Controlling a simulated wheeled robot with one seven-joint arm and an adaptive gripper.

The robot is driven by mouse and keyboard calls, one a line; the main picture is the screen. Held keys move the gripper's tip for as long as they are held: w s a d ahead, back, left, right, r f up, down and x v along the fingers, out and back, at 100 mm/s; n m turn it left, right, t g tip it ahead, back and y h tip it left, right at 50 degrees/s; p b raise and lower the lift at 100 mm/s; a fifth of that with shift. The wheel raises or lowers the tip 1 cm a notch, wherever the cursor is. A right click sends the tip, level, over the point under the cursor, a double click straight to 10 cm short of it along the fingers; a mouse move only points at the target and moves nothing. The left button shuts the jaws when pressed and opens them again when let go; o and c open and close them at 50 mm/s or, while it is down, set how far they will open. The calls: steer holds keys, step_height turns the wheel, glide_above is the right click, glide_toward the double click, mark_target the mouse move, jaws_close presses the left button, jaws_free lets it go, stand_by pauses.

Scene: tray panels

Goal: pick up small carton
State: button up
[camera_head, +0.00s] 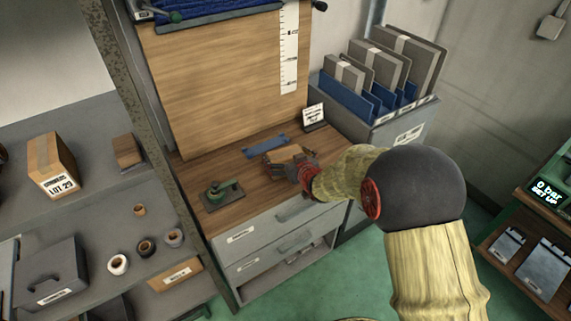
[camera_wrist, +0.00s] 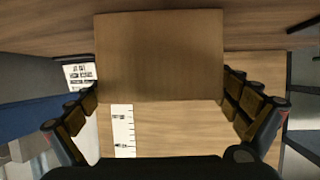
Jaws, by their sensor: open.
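The small carton (camera_wrist: 160,55) is a plain brown cardboard box, large in the upper middle of the wrist view. In the head view the carton (camera_head: 290,150) is on the wooden worktop, mostly hidden behind my gripper (camera_head: 282,166). In the wrist view my gripper (camera_wrist: 162,92) is open, with one dark, padded finger to each side of the carton. Gaps show between the lower parts of the fingers and the carton. I cannot tell whether the fingertips touch it.
A green-handled tool (camera_head: 224,193) stands left on the worktop. A blue strip (camera_head: 266,146) lies behind my gripper. A small sign (camera_head: 314,117) and a grey folder bin (camera_head: 400,120) stand to the right. A wooden back panel (camera_head: 220,80) rises behind. A larger carton (camera_head: 50,165) is on the left shelf.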

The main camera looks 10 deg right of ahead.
steer(key=shift+b+x, duration=0.45)
steer(key=shift+x, duration=1.55)
steer(key=shift+s, duration=0.1)
steer(key=shift+c, duration=0.9)
steer(key=c, duration=0.9)
steer(key=shift+c, duration=0.3)
steer(key=shift+r, duration=0.1)
